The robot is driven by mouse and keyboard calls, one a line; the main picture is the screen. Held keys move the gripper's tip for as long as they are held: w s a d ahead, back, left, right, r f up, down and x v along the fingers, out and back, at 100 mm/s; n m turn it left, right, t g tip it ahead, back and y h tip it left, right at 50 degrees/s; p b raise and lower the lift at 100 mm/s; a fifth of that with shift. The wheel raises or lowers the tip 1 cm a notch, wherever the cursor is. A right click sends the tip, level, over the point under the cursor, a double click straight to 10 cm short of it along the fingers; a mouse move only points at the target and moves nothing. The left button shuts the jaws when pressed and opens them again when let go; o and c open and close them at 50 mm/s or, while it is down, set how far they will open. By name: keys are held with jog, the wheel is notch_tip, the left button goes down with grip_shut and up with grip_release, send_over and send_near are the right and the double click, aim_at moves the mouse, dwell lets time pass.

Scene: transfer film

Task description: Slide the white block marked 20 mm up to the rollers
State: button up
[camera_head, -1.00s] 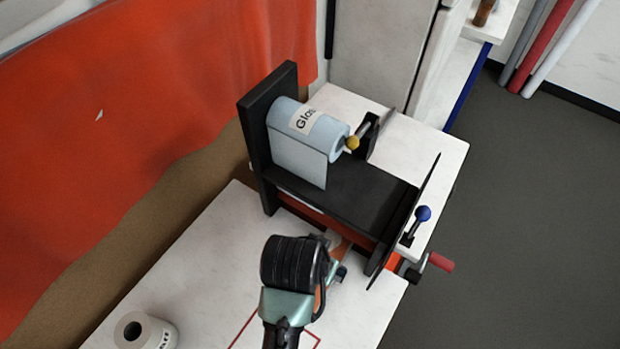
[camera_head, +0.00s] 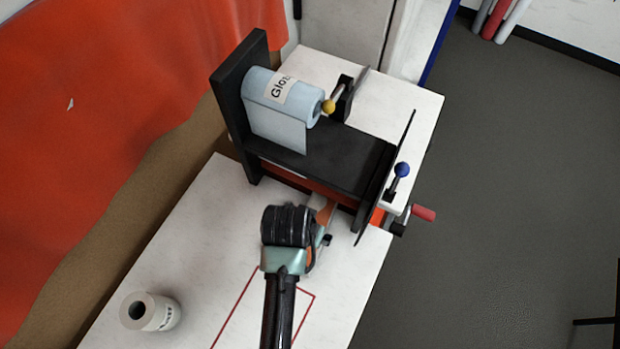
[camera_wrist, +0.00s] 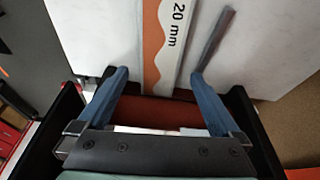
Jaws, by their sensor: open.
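The white block marked 20 mm (camera_wrist: 177,40), with a wavy orange band along it, lies between the fingers of my gripper (camera_wrist: 160,76) in the wrist view. My gripper is open, with a gap visible on each side of the block. The block's near end is close to an orange-red roller (camera_wrist: 160,112); I cannot tell whether they touch. In the head view, my gripper's fingers are mostly hidden by my wrist, in front of the black roller machine (camera_head: 322,152). An orange strip shows under the machine's plate.
A light blue roll labelled Glos (camera_head: 277,90) sits on the machine. A red crank handle (camera_head: 424,212) sticks out at its right. A white roll (camera_head: 165,312) lies at the front left of the white table (camera_head: 200,235). A thin grey bar (camera_wrist: 213,40) lies beside the block.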

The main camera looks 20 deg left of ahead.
jog(key=x, duration=0.7)
jog(key=shift+w, duration=0.1)
jog(key=shift+r, duration=0.1)
jog(key=c, duration=1.2)
jog(key=shift+w, duration=0.7)
jog(key=o, duration=1.2)
jog(key=v, duration=1.3)
jog(key=shift+b, duration=0.3)
